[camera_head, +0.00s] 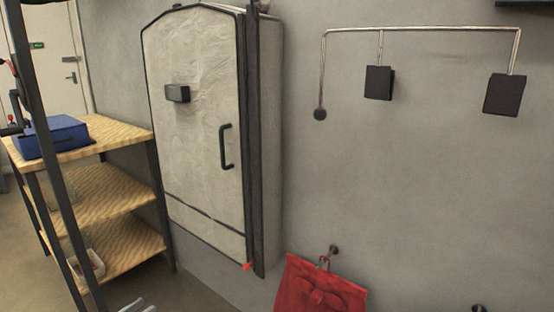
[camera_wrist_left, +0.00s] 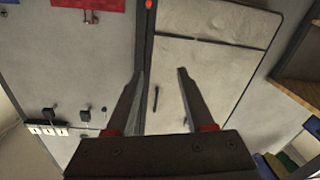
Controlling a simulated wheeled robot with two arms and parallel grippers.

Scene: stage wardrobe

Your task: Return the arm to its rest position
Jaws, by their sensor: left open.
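My left gripper (camera_head: 138,306) only just shows at the bottom edge of the head view, left of the red garment. In the left wrist view my left gripper (camera_wrist_left: 160,71) has its two fingers spread with nothing between them. Beyond the fingers is the pale wall cabinet (camera_wrist_left: 205,68), seen upside down and apart from them. In the head view the cabinet (camera_head: 195,120) has a black frame and a dark handle (camera_head: 226,147), and its door looks shut. My right gripper is in neither view.
A wooden shelf unit (camera_head: 115,205) stands at left with a blue box (camera_head: 50,137) on top. A red garment (camera_head: 318,285) hangs from a wall hook below the cabinet. A metal rail (camera_head: 425,29) with dark blocks is at upper right. The wall between is bare.

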